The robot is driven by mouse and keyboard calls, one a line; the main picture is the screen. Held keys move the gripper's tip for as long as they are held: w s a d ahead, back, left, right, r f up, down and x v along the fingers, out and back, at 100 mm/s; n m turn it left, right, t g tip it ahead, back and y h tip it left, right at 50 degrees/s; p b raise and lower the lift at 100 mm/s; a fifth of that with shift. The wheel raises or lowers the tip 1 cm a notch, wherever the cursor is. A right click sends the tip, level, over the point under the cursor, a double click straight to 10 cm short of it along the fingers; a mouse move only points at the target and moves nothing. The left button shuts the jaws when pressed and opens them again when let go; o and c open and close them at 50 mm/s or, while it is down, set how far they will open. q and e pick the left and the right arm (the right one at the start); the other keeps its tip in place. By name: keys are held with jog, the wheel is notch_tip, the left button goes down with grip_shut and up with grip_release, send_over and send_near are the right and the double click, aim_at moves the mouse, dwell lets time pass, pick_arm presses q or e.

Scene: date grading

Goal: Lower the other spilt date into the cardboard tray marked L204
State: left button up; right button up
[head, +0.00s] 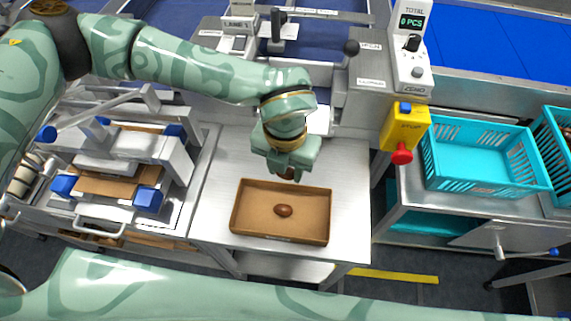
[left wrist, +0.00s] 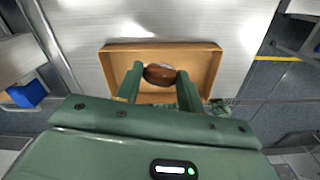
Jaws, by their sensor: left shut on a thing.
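The open cardboard tray (head: 243,220) stands on the steel table, with a small label on its near wall too small to read. One brown date (head: 284,211) lies on its floor near the middle. My left gripper (head: 288,172) points down above the tray's far edge, shut on another date, of which only a little shows below the fingers. In the left wrist view this held date (left wrist: 159,74) sits between the two fingertips, with the tray (left wrist: 207,68) beneath it. The date on the tray floor cannot be told apart there. My right gripper is out of view; my right arm crosses the bottom.
A yellow stop box with a red button (head: 401,153) and a turquoise crate (head: 480,178) stand to the right. A metal machine with blue-capped parts (head: 148,198) is at left. A grey machine (head: 362,95) stands behind. Bare steel table (head: 346,200) surrounds the tray.

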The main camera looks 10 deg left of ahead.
aim_at(286, 177)
pick_arm(q)
jog(key=shift+f+b, duration=1)
jog(key=shift+f, duration=0.7)
jog(key=shift+f+b, duration=0.45)
jog(key=shift+f, duration=0.3)
jog(key=o, duration=0.7)
notch_tip(286, 177, up, 16)
jog(key=shift+r+p, duration=0.2)
jog(key=shift+p, duration=0.9)
